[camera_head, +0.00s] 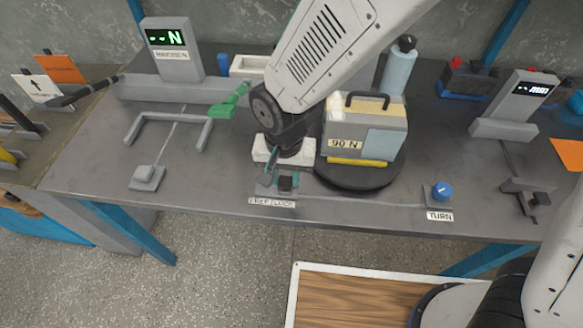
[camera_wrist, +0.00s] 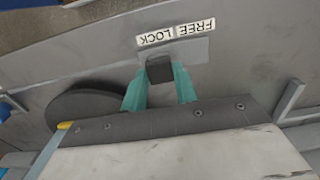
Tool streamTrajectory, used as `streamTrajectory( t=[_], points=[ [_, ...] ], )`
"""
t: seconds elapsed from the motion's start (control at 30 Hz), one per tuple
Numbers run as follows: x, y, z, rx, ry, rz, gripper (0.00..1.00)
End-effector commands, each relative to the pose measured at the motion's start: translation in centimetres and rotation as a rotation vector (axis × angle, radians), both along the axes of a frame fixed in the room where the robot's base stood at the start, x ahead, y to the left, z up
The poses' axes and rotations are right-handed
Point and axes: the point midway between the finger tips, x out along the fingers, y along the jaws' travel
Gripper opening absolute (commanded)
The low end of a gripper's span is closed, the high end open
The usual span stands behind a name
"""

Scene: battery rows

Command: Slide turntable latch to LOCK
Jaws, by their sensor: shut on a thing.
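The turntable latch is a dark block-shaped knob (camera_head: 287,183) on a grey plate at the table's front edge. Its FREE/LOCK label (camera_head: 272,202) lies just in front, FREE at left and LOCK at right. The knob stands on the LOCK side. My gripper (camera_head: 279,181) points down over it with teal fingers, shut on the knob. In the wrist view the knob (camera_wrist: 159,68) sits between the fingertips beside the word LOCK, with the label (camera_wrist: 176,32) upside down. The round dark turntable (camera_head: 350,180) is right of my gripper and carries a grey and beige case marked 90 N (camera_head: 365,130).
A blue TURN knob (camera_head: 442,190) stands at the front right. Another display (camera_head: 525,92) stands at right. The front edge between latch and TURN knob is clear.

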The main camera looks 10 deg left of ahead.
Motion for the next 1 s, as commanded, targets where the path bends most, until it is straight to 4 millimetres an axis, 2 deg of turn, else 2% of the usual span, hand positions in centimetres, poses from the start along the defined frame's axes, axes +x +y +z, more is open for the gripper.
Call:
streamTrajectory(
  t=[0.2, 0.23, 0.3, 0.57, 0.67, 1.0],
  points=[
    [0.1, -0.4, 0.0, -0.005, 0.001, -0.001, 0.00],
    [0.1, -0.4, 0.0, -0.005, 0.001, -0.001, 0.34],
    [0.1, -0.4, 0.0, -0.005, 0.001, -0.001, 0.51],
    [0.0, -0.1, 0.0, -0.004, 0.001, 0.002, 0.51],
    [0.0, -0.1, 0.6, -0.002, 0.000, 0.002, 0.51],
    [0.1, -0.2, 6.1, -0.001, -0.002, 0.000, 0.51]
  ],
)
